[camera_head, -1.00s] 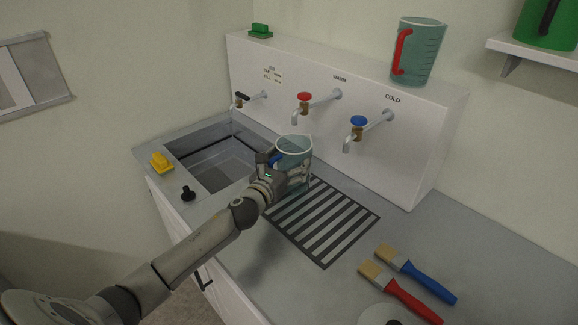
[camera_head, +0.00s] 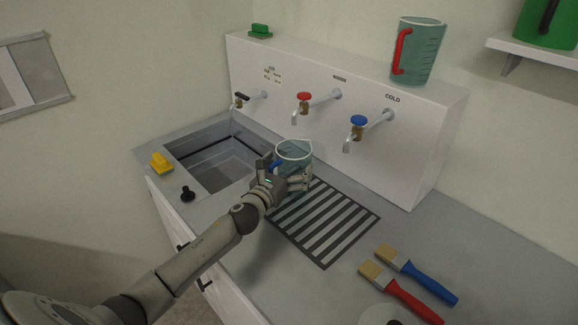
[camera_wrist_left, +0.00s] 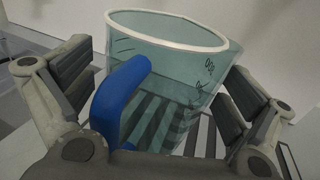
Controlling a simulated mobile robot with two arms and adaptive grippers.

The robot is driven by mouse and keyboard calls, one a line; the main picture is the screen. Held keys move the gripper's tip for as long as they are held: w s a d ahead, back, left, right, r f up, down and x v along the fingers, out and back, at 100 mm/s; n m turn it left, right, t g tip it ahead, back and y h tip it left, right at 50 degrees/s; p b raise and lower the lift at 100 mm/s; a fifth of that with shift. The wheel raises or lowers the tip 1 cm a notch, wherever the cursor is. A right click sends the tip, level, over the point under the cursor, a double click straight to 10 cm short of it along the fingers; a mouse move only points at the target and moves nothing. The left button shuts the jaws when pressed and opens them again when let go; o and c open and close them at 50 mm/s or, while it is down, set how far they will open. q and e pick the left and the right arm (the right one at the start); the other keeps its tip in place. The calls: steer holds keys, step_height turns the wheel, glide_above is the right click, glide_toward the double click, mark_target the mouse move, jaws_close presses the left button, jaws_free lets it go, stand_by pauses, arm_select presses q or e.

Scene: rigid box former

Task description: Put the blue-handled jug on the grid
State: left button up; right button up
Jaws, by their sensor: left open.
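The blue-handled jug (camera_head: 296,152) is clear teal and stands upright at the far left end of the grid (camera_head: 330,228), by the sink. In the left wrist view the jug (camera_wrist_left: 178,75) is between my open fingers, its blue handle (camera_wrist_left: 122,98) toward the palm, with grid bars showing through it. My left gripper (camera_head: 287,178) is open around the jug, with a small gap showing on the left side. The jug's base is mostly hidden by the gripper in the head view, so I cannot tell exactly how it rests. My right gripper is not in view.
A sink (camera_head: 215,160) lies to the left, with a yellow brush (camera_head: 161,162) and a black knob (camera_head: 187,193) on its edge. Taps line the white ledge behind, which holds a red-handled jug (camera_head: 420,52). Two paint brushes (camera_head: 425,278) lie at the right front.

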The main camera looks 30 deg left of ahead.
arm_select(q)
steer(key=shift+r, duration=0.25)
steer(key=s+b, duration=0.1)
steer(key=s, duration=1.1)
steer(key=shift+f, duration=0.1)
stand_by(0.9)
